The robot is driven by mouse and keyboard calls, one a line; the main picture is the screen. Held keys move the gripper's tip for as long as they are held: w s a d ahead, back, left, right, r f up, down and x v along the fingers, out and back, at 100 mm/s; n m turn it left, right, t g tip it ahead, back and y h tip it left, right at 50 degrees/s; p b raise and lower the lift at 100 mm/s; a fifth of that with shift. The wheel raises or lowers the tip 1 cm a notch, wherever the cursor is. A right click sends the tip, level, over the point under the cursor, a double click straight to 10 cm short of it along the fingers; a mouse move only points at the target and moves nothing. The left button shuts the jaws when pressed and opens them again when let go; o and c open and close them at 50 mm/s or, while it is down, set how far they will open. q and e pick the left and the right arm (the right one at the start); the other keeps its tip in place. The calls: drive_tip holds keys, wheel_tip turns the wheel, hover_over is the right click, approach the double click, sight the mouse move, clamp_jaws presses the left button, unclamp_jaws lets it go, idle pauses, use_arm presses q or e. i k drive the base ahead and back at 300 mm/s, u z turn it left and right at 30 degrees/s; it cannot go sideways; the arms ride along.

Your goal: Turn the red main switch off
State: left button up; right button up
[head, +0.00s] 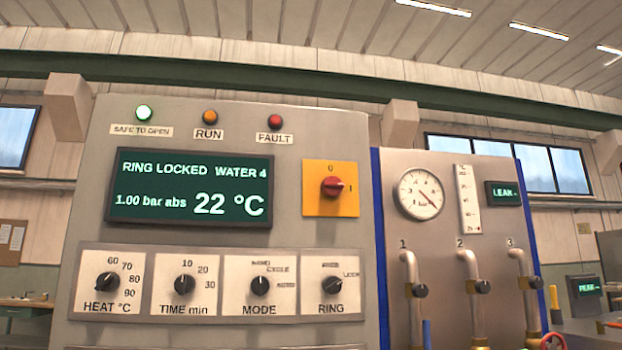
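The red main switch (333,187) is a rotary knob on a yellow square plate (317,208), right of the display on the grey control panel (290,135). The plate is marked 0 at the top and I at the right. The red handle lies sideways, its end toward the I mark. The display (190,188) reads RING LOCKED, WATER 4, 1.00 bar abs, 22 °C. The green SAFE TO OPEN lamp (144,113) is lit. Neither of my grippers is in view.
Below the display are four black knobs: HEAT (107,284), TIME (184,286), MODE (260,286) and RING (332,285). On the right, a second panel has a pressure gauge (420,194) and pipes with valves (473,287). The space before the yellow plate looks clear.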

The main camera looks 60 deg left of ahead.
sight(332, 187)
drive_tip(key=k, duration=0.65)
drive_tip(key=u, duration=1.9)
drive_tip(key=i, duration=0.3)
drive_tip(key=u, duration=0.1)
